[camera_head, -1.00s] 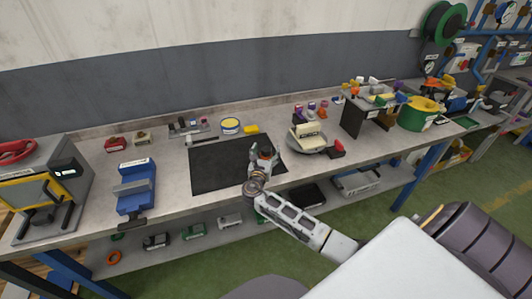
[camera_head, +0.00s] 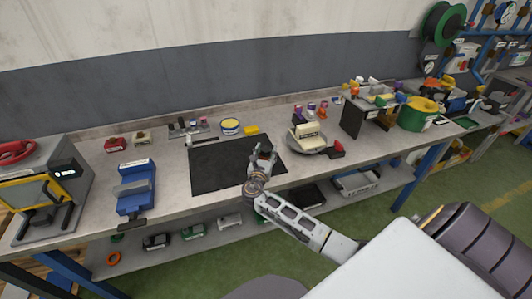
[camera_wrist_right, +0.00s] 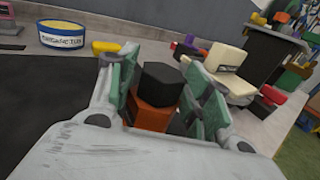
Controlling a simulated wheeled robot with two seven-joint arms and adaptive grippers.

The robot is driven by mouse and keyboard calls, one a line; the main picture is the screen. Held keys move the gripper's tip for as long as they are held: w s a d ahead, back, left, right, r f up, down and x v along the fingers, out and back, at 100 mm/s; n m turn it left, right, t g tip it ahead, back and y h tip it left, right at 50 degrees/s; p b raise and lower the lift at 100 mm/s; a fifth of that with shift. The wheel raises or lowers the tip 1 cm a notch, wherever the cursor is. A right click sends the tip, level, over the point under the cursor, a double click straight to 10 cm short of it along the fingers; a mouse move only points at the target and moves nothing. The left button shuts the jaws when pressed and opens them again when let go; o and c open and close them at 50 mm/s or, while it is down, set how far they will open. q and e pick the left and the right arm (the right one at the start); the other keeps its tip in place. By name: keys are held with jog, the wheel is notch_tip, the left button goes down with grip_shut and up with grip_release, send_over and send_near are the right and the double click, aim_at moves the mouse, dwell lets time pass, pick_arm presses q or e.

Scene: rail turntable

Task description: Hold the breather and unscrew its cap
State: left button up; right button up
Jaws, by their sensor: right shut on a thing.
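The breather shows in the right wrist view as a black hexagonal cap (camera_wrist_right: 161,78) above an orange-brown body (camera_wrist_right: 151,112). My right gripper (camera_wrist_right: 164,80) has its green-padded fingers on either side of it and is shut on it. In the head view this gripper (camera_head: 263,153) is over the right part of the black mat (camera_head: 218,168), and the breather is too small to make out there. The breather's lower end is hidden by the gripper. My left gripper is in neither view.
A blue vise-like fixture (camera_head: 136,190) stands left of the mat. A yellow-and-blue tin (camera_head: 230,126) and a yellow block (camera_head: 251,129) are behind it. A grey dish (camera_head: 318,146) with a cream block is to the right. The left part of the mat is clear.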

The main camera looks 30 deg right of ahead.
jog(key=o, duration=1.2)
jog(key=shift+a, duration=0.1)
jog(key=shift+v, duration=5.95)
jog(key=shift+s, duration=0.1)
